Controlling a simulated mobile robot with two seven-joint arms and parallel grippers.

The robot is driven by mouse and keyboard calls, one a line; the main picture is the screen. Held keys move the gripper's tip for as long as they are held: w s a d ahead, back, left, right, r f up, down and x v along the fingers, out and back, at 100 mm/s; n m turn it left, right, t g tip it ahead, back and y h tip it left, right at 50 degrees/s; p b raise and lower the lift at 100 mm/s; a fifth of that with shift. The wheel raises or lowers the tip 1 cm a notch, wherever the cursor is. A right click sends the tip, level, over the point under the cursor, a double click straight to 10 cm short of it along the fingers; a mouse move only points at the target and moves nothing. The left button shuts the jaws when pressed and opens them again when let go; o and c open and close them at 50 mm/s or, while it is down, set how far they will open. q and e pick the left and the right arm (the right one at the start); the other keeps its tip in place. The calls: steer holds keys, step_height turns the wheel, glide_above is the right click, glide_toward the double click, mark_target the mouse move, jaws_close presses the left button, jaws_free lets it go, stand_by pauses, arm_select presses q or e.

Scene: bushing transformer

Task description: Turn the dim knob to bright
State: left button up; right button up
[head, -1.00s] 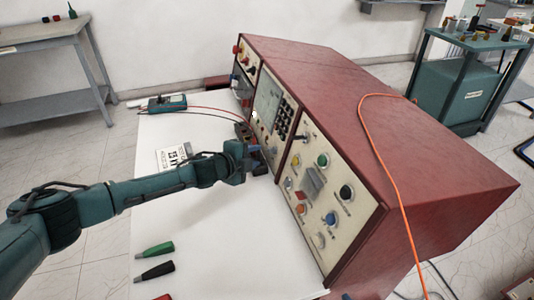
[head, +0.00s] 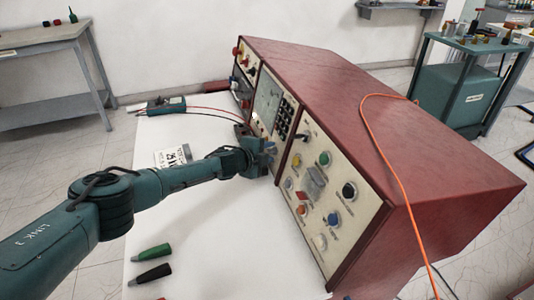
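The red test console (head: 395,140) stands on the white table, its cream front panel facing left. My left gripper (head: 268,152) is at the lower part of the middle panel, just below the screen (head: 267,102). Its fingertips are small and partly hidden, so I cannot tell whether they are open or touch a knob. No dim label is readable. A black knob (head: 349,191) shows on the near panel, clear of my gripper. My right gripper is not in view.
The near panel has green (head: 324,158), blue (head: 332,219) and orange (head: 301,210) controls. A multimeter (head: 166,105) with leads lies at the table's back. Green (head: 152,252) and black (head: 150,274) plugs lie at the front left. An orange cable (head: 381,155) drapes over the console.

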arm_select(q)
steer(key=shift+c, duration=0.4)
jaws_close()
steer(key=shift+s, duration=0.1)
